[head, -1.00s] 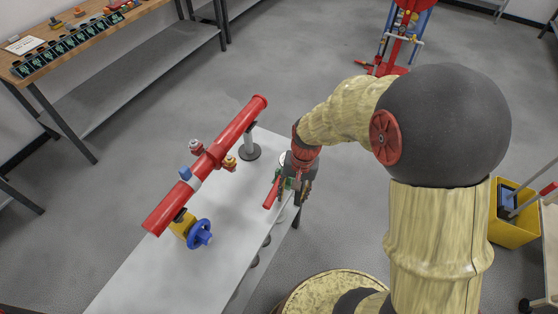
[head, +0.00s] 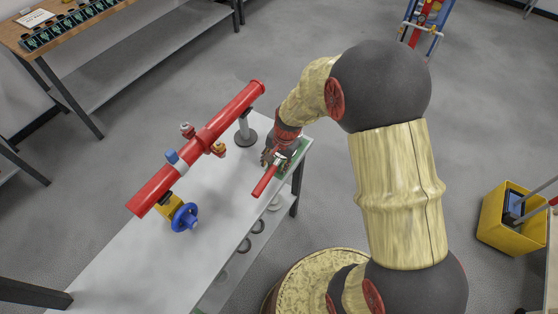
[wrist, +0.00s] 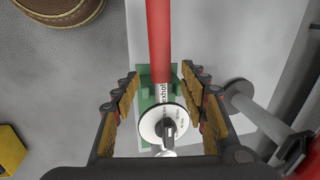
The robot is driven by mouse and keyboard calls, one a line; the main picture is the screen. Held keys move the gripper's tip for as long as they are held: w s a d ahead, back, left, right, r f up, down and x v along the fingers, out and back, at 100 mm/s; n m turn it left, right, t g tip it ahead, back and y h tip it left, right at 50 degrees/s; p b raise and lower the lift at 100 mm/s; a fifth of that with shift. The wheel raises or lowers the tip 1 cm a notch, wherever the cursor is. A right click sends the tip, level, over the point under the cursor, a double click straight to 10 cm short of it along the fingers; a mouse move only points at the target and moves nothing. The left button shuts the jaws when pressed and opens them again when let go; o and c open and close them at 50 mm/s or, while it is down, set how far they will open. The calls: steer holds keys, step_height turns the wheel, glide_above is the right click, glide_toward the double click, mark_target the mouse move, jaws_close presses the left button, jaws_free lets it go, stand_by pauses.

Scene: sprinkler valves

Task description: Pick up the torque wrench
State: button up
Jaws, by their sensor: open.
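The torque wrench has a red handle (head: 265,181) that points toward the front of the white table in the head view. In the wrist view the red handle (wrist: 158,42) runs up from a white round dial (wrist: 150,126) with a dark knob. A green holder (wrist: 145,98) lies under the wrench. My gripper (wrist: 160,80) is open, with one finger on each side of the wrench and gaps on both sides. In the head view my gripper (head: 277,157) is over the table's right end and partly hides the wrench and holder.
A red pipe (head: 205,140) with a blue handwheel (head: 184,217) stands on the white table (head: 190,265), left of my gripper. A grey post stand (head: 246,132) is close by. A yellow bucket (head: 510,225) stands on the floor at right.

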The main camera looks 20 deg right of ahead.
mark_target(273, 167)
steer(key=f, duration=0.1)
steer(key=f+b, duration=0.1)
steer(key=f, duration=0.1)
steer(key=w+f, duration=0.1)
steer(key=shift+a+f+b, duration=0.35)
steer(key=shift+c, duration=0.4)
jaws_close()
steer(key=shift+r, duration=0.15)
stand_by(0.4)
